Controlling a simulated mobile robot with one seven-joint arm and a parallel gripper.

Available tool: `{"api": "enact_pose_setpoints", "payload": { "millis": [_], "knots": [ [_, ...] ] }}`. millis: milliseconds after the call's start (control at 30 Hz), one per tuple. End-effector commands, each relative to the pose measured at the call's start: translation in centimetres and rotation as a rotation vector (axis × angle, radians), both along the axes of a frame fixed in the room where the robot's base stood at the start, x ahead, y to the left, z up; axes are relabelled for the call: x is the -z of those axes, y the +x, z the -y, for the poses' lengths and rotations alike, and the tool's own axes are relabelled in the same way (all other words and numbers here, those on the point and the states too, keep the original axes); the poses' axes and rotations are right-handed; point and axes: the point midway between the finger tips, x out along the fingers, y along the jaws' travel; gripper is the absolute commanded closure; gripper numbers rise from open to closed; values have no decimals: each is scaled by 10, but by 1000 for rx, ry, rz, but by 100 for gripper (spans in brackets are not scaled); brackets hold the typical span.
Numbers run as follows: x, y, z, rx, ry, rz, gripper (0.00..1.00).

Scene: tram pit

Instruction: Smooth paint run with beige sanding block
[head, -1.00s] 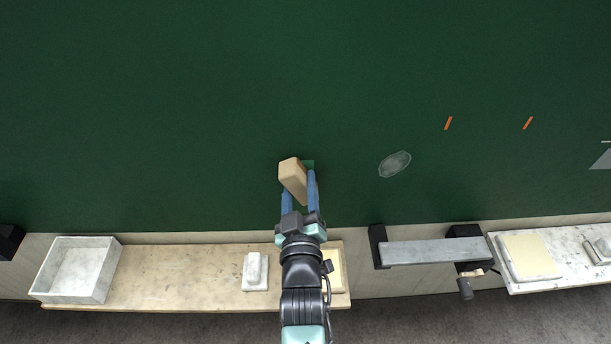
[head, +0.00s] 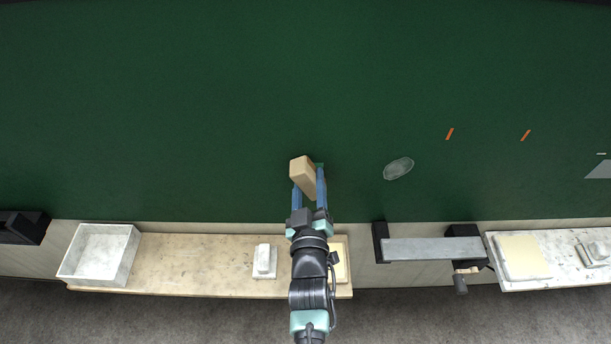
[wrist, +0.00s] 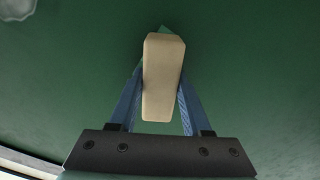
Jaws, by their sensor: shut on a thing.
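My gripper (head: 308,190) is shut on a beige sanding block (head: 302,170), its blue fingers on either side of it. The wrist view shows the block (wrist: 162,78) upright between the fingers, against the green panel (wrist: 60,80). A small lighter green patch (head: 320,166) shows beside the block's far end; the block partly hides it. I cannot tell whether the block touches the panel. Which mark is the paint run is not clear.
A grey oval patch (head: 398,168) and two orange marks (head: 450,133) lie on the panel to the right. Below are a bench (head: 200,265) with a white tray (head: 72,265) and a small white block (head: 265,261), a grey bar on black brackets (head: 432,250), and a right-hand shelf (head: 575,240).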

Motion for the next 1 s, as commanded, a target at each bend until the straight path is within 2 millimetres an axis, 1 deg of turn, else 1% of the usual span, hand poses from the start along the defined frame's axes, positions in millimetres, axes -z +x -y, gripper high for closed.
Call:
{"api": "enact_pose_setpoints", "payload": {
  "millis": [33,67,367,500,600,1000],
  "knots": [
    [-15,3,11,18,2,19,96],
    [-15,3,12,19,1,20,96],
    [-13,0,14,3,9,13,96],
    [-9,-1,30,11,7,11,96],
    [-8,-2,34,7,8,10,96],
    [-3,-4,33,-1,8,3,96]
  ]
}}
